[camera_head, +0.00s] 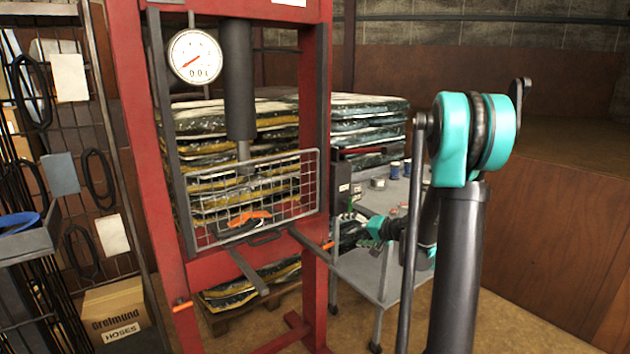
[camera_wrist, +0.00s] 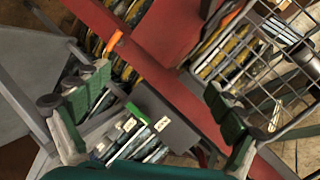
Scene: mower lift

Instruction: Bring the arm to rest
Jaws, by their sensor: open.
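My gripper (camera_head: 358,221) is just right of the red press frame (camera_head: 318,110) in the head view, low beside its right post. In the wrist view the two dark green finger pads of my gripper (camera_wrist: 160,90) stand wide apart with nothing between them. Below and between them in that view are a dark box (camera_wrist: 165,122) with pale labels and part of the red frame (camera_wrist: 170,45). My teal and black arm rises at the right of the head view. I cannot tell whether a fingertip touches the frame or the box.
A wire mesh guard (camera_head: 312,170) fronts the press, with an orange item (camera_head: 250,218) behind it. A grey cart (camera_head: 352,272) with small cans stands behind my gripper. Stacked wrapped bags (camera_head: 365,115) are at the back. A brown wall (camera_head: 560,240) is at right.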

